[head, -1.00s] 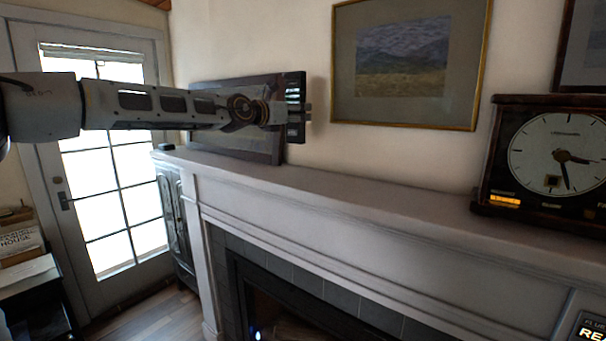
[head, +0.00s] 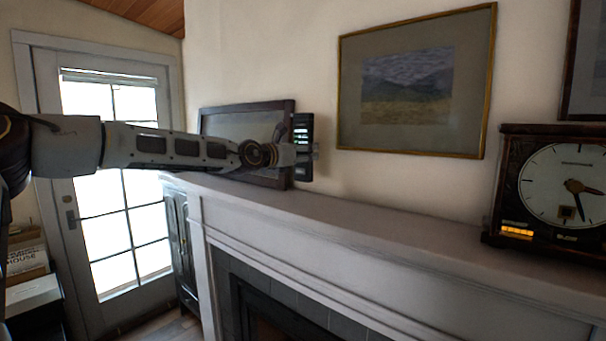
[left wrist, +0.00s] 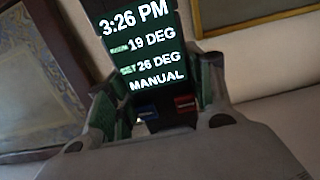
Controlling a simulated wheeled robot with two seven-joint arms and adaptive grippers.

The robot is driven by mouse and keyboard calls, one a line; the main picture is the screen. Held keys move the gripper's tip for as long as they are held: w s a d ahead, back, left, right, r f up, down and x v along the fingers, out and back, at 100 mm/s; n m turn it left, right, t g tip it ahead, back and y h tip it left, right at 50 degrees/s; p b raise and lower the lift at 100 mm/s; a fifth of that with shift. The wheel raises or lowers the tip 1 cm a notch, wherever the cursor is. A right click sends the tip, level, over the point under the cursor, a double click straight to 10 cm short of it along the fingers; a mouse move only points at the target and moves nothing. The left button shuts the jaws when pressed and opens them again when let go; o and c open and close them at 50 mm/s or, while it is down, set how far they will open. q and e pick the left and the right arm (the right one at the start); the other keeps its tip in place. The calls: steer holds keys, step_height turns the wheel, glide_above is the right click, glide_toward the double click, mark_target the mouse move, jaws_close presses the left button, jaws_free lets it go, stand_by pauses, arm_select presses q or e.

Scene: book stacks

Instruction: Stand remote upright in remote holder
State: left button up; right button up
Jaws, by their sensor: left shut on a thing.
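My left gripper (head: 306,154) is shut on the remote (head: 303,131), a dark slab with a lit screen. In the head view the remote is upright, close to the right end of the framed picture leaning on the mantel. Its lower end is just above or at the mantel top; I cannot tell if it touches. In the left wrist view the remote's screen (left wrist: 143,45) reads 3:26 PM, and the gripper's fingers (left wrist: 157,100) lie on both sides of it. I cannot make out the remote holder. My right gripper is not in view.
The mantel (head: 400,235) is bare between the leaning picture (head: 228,123) and the dark clock (head: 555,185) at the right. A gold-framed picture (head: 415,85) hangs on the wall above. A glazed door (head: 120,190) is at the left.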

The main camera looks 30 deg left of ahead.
mark_target(300, 172)
arm_select(q)
steer(key=shift+f, duration=1.1)
steer(key=shift+f+p, duration=0.6)
steer(key=shift+f, duration=1.25)
steer(key=shift+f, duration=0.15)
steer(key=o, duration=1.1)
